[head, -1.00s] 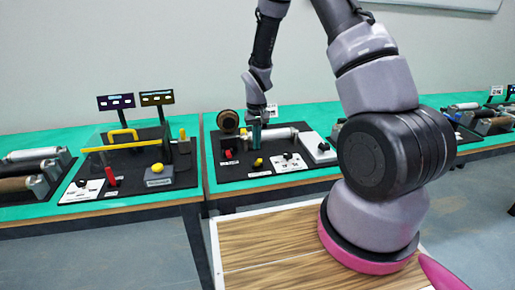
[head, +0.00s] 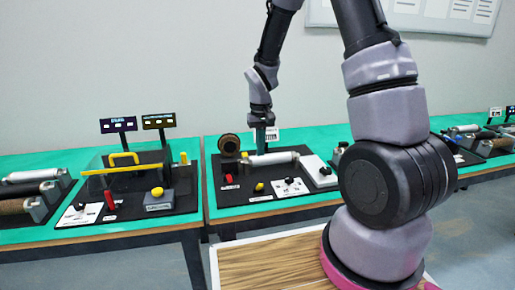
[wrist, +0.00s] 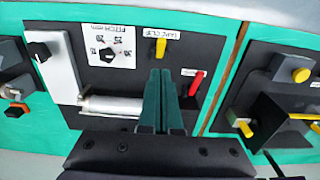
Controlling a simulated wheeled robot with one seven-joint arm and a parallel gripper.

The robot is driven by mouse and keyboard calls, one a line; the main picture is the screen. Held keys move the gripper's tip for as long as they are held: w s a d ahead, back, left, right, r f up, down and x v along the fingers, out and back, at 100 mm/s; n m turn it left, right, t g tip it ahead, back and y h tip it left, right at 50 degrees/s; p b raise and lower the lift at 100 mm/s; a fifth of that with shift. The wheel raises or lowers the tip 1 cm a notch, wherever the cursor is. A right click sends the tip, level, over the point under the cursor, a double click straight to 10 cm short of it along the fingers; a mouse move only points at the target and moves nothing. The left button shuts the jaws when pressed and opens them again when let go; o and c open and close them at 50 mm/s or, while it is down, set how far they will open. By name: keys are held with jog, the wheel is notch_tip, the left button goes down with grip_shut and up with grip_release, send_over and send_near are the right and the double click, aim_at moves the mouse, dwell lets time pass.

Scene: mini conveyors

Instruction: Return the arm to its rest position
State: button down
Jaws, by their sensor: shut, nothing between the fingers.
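My gripper (head: 261,148) hangs from my arm over the middle conveyor station, fingers pointing down. In the wrist view my gripper (wrist: 160,73) shows two dark green fingers close together, with nothing seen between them. Below it on a black base plate (head: 233,195) are a silver roller (head: 272,158), a brown roll (head: 229,144), a red lever (head: 229,180) and a yellow lever (head: 259,187). In the wrist view the roller (wrist: 112,107) lies left of the fingers, and the red lever (wrist: 197,82) right of them. I cannot tell the exact height above the station.
A second station with a yellow handle (head: 124,158) and two small displays (head: 118,125) stands to the left. More stations stand at both ends of the green benches (head: 300,205). The wall (head: 100,60) behind is bare except for a board (head: 405,15) at upper right.

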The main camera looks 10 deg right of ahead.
jog(key=s+d+r+m+t+y, duration=0.1)
jog(key=s+d+r+t, duration=0.15)
jog(key=r, duration=0.75)
jog(key=s+d+r+m+t, duration=0.15)
jog(key=s+r, duration=0.25)
jog(key=r, duration=0.5)
jog(key=s+d+r+m+t+y, duration=0.1)
jog(key=s+d+r+m+t, duration=0.15)
jog(key=s+r, duration=0.95)
jog(key=w+a+f+n+g+h, duration=0.1)
jog(key=w+a+f+n+g, duration=0.15)
jog(key=w+f, duration=0.65)
jog(key=w+a+f+n+g, duration=0.1)
jog(key=w+a+f+g, duration=0.15)
jog(key=w+f, duration=0.7)
jog(key=f, duration=0.7)
jog(key=w+a+f+n+g, duration=0.1)
jog(key=f, duration=0.7)
jog(key=f+g+h, duration=0.1)
jog(key=f, duration=0.7)
jog(key=shift+w+a+n, duration=0.25)
jog(key=shift+s+f, duration=0.3)
jog(key=shift+s, duration=0.05)
